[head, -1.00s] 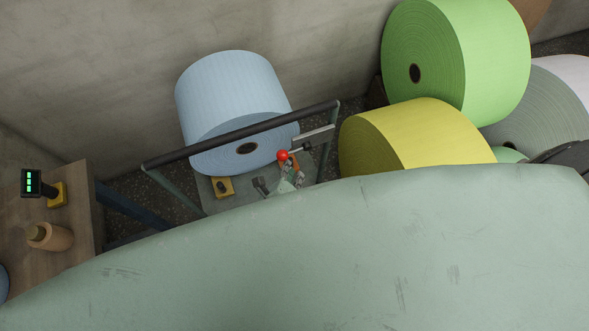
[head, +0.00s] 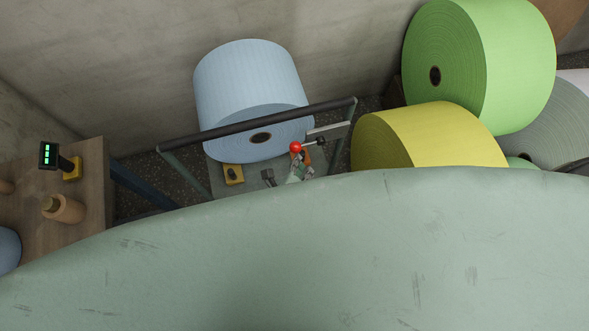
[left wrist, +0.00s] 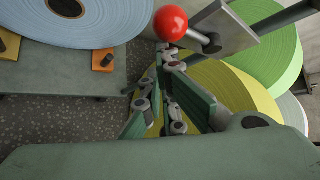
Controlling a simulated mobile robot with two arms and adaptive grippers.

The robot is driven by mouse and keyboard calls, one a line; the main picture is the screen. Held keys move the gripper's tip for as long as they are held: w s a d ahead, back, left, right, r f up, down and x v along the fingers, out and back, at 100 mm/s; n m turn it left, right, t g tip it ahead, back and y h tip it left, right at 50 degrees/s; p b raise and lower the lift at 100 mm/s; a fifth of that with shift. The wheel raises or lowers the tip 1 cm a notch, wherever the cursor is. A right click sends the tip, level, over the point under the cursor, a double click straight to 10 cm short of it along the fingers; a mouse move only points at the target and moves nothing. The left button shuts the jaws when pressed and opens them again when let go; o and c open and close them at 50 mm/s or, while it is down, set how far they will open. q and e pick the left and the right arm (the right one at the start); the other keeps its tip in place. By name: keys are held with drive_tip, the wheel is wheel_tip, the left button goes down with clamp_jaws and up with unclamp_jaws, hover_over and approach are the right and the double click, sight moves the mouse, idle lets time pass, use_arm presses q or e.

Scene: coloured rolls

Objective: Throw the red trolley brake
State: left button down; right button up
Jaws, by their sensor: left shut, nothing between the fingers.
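The red ball knob (head: 296,147) of the brake lever sits at the right end of the blue roll's trolley (head: 203,187), by a grey plate (head: 328,131). Its short rod points right toward that plate. In the left wrist view the red knob (left wrist: 170,23) is large, just beyond my fingertips. My left gripper (head: 299,163) is shut and empty, right below the knob in the head view; its fingers also show in the left wrist view (left wrist: 166,56). I cannot tell whether they touch the knob. My right gripper is not in view.
A blue roll (head: 250,85) rests on the trolley behind a dark handle bar (head: 260,126). Yellow (head: 430,135) and green (head: 500,65) rolls stand to the right. A wooden table (head: 95,165) with a scanner-like device (head: 48,156) is at left.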

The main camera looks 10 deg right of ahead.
use_arm(q)
drive_tip(key=v, duration=1.1)
drive_tip(key=s+a+f+n+g+y+b, duration=0.1)
drive_tip(key=s+a+f+n+g+y, duration=0.15)
drive_tip(key=a+f+n, duration=0.85)
drive_tip(key=s+a+f+n+g+y+b, duration=0.2)
drive_tip(key=s+a+f+n, duration=0.35)
drive_tip(key=f, duration=0.95)
drive_tip(key=s+a+f+n+g+y+b, duration=0.1)
drive_tip(key=s+a+f+n+g, duration=0.3)
drive_tip(key=s+a+f+n, duration=0.7)
drive_tip(key=s+a+n+y, duration=0.1)
drive_tip(key=s+n, duration=0.1)
drive_tip(key=s, duration=0.2)
drive_tip(key=shift+a, duration=0.15)
drive_tip(key=shift+f, duration=0.1)
